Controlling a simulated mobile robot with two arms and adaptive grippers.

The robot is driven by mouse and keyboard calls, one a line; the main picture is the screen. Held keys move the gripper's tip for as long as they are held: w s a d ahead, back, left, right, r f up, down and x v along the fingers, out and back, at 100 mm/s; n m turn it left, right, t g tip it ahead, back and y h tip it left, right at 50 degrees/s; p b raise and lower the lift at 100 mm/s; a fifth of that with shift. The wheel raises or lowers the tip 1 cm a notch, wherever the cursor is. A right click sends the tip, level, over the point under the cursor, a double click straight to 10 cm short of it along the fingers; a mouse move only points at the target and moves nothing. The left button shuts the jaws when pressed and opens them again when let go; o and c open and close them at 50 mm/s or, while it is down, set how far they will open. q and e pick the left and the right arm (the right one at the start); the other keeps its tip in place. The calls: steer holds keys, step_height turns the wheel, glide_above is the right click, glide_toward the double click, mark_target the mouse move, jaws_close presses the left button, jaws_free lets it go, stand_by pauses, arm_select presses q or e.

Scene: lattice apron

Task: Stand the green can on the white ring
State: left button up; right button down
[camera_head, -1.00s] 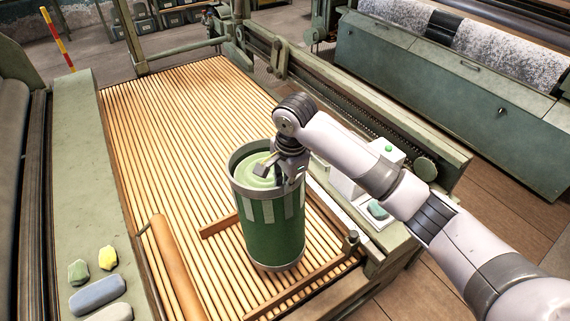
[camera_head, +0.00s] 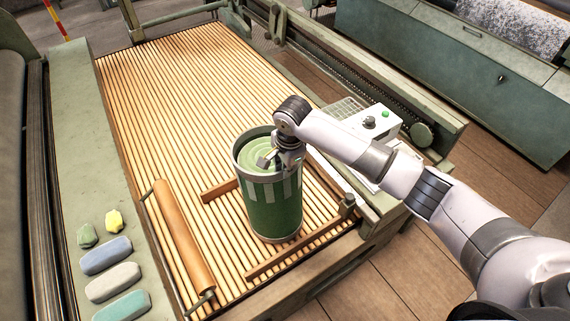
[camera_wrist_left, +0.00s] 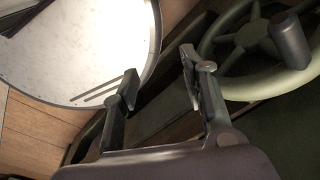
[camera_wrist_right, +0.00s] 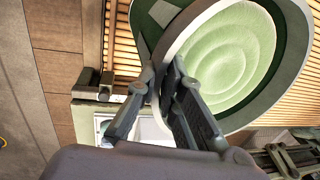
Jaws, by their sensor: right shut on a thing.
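The green can (camera_head: 270,212) is large, with pale stripes round its upper part and a pale green ridged top inside a grey rim. It looks upright on the slatted bed, between two brown wooden bars. My right gripper (camera_head: 273,158) is shut on the can's rim at its right side; the can's ridged top fills the upper right of the right wrist view (camera_wrist_right: 232,60). My left gripper (camera_wrist_left: 158,68) is open and empty in the left wrist view, outside the head view. I cannot make out a white ring; whatever is beneath the can is hidden.
A brown roller (camera_head: 183,235) lies left of the can. Several coloured blocks (camera_head: 112,283) rest on the green side ledge. A white box (camera_head: 372,122) with a green button stands right of the bed. A green handwheel (camera_wrist_left: 255,45) and a pale round surface (camera_wrist_left: 75,45) are near my left gripper.

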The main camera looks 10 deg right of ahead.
steer(key=c, duration=2.2)
jaws_free()
steer(key=shift+s+f, duration=0.2)
steer(key=shift+f, duration=0.55)
steer(key=shift+o, duration=0.8)
steer(key=shift+w+f, duration=0.1)
steer(key=shift+w, duration=0.1)
steer(key=shift+o, duration=1.3)
steer(key=shift+w+a+f, duration=0.1)
steer(key=shift+w, duration=0.25)
steer(key=shift+w+r, duration=0.1)
steer(key=shift+r, duration=0.25)
